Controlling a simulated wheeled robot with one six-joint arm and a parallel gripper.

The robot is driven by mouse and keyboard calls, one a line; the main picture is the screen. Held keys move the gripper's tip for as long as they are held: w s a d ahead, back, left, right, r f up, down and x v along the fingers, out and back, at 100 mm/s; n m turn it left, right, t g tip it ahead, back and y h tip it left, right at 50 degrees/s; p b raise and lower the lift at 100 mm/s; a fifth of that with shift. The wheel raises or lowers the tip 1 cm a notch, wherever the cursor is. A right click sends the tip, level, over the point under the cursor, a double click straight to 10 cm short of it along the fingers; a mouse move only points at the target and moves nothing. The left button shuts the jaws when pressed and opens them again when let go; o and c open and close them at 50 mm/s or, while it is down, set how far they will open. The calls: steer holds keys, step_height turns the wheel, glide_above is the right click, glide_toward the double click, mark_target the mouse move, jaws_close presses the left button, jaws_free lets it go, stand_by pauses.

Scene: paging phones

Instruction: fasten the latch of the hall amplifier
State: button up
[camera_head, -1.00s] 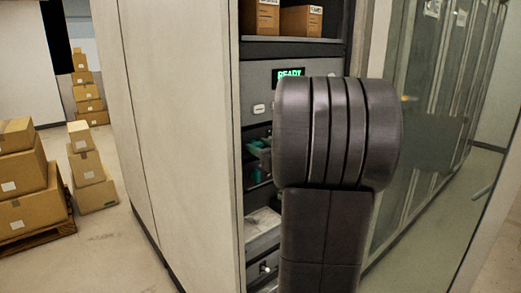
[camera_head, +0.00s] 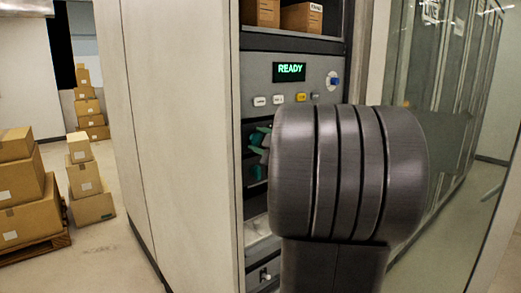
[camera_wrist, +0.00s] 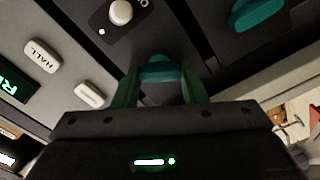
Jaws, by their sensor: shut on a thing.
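In the wrist view my gripper (camera_wrist: 162,88) has its two green fingers on either side of a teal latch handle (camera_wrist: 158,70), shut on it. The handle sits at the edge of a dark panel with a round white knob (camera_wrist: 121,12). A second teal handle (camera_wrist: 256,14) is to the right, apart from my fingers. In the head view my gripper (camera_head: 260,142) is a small green and grey shape at the rack front, left of my arm. My arm hides much of the rack there, so the latch's exact position is unclear.
The rack panel has a READY display (camera_head: 289,72), a row of buttons and a blue knob (camera_head: 334,80). A white HALL button (camera_wrist: 42,56) shows in the wrist view. A glass-fronted cabinet row (camera_head: 440,110) is at right.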

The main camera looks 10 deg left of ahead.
steer(key=n+b, duration=0.4)
steer(key=n, duration=0.2)
steer(key=shift+f, duration=0.2)
stand_by(0.4)
steer(key=o, duration=1)
steer(key=shift+r, duration=0.1)
steer(key=shift+s+d, duration=0.1)
steer(key=b+v, duration=0.1)
steer(key=v, duration=1.2)
steer(key=shift+s+d, duration=0.2)
steer(key=shift+a, duration=0.1)
